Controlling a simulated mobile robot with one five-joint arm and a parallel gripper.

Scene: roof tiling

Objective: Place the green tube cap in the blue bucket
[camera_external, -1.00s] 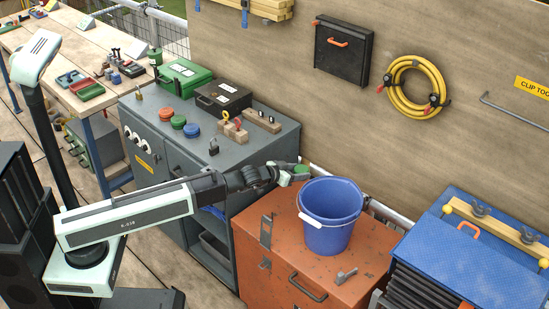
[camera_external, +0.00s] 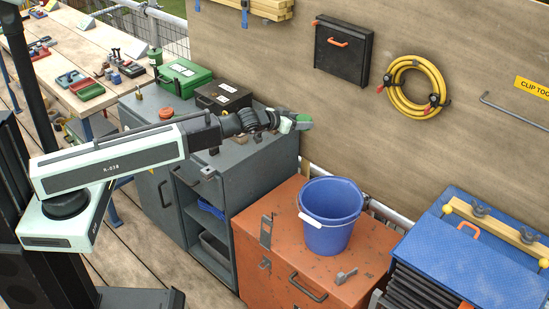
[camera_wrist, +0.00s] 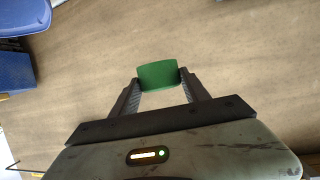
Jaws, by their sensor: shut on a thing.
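My gripper (camera_external: 295,122) is shut on the green tube cap (camera_external: 287,124) and holds it raised, above and to the left of the blue bucket. In the wrist view the green cap (camera_wrist: 158,75) sits between the two dark finger tips. The blue bucket (camera_external: 330,236) stands upright on the orange cabinet (camera_external: 274,225), its open top facing up. Its inside is only partly visible. A blue rim at the upper left of the wrist view (camera_wrist: 22,18) looks like the bucket.
The grey cabinet (camera_external: 249,190) left of the orange one carries a green case (camera_external: 183,77) and a dark case (camera_external: 222,97). A blue toolbox (camera_external: 490,260) stands at right. The wooden wall (camera_external: 300,100) is close behind my gripper.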

